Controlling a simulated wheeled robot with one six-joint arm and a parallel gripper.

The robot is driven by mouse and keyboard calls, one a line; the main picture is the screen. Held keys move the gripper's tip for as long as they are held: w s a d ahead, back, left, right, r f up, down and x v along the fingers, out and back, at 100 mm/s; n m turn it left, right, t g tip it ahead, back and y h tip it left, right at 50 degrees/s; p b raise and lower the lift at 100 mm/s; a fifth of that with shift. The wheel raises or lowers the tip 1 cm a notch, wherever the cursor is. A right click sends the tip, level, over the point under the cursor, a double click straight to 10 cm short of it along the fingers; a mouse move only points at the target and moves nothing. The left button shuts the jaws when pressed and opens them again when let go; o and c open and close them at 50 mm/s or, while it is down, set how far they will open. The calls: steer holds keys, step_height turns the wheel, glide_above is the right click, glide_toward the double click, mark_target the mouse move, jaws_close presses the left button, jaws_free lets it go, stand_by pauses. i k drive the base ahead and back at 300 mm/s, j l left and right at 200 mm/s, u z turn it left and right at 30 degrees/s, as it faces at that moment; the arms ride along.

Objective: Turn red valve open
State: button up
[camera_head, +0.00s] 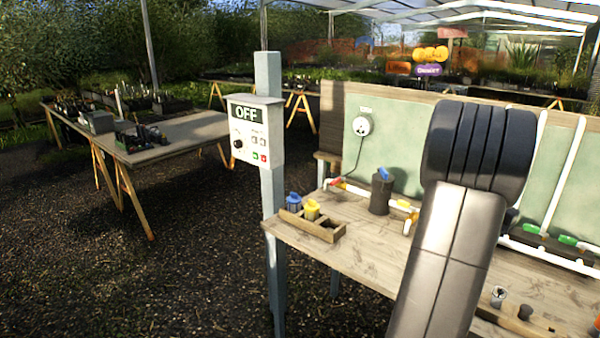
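A small red handle (336,182), which looks like the red valve, sits on the white pipe near the left end of the workbench. It is too small to tell which way it is turned. My arm (455,230) rises from the bottom edge and covers the middle right of the bench and part of the pipe. My gripper does not show, so its distance from the red handle cannot be seen.
The wooden bench (352,253) carries a wooden tray (322,236) with blue and yellow fittings and a dark canister (380,196). Green handles (531,230) sit on the right pipes. A grey post holds a control box (256,130) reading OFF.

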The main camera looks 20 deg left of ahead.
mark_target(334, 182)
steer(key=i+j+u, duration=0.15)
steer(key=i+j, duration=0.25)
steer(key=i+j+u, duration=0.1)
steer(key=i+j, duration=0.2)
steer(key=i, duration=0.15)
steer(key=i+j+u, duration=0.15)
steer(key=i+j, duration=0.15)
steer(key=i+j+u, duration=0.1)
steer(key=i+j, duration=0.15)
steer(key=i, duration=0.3)
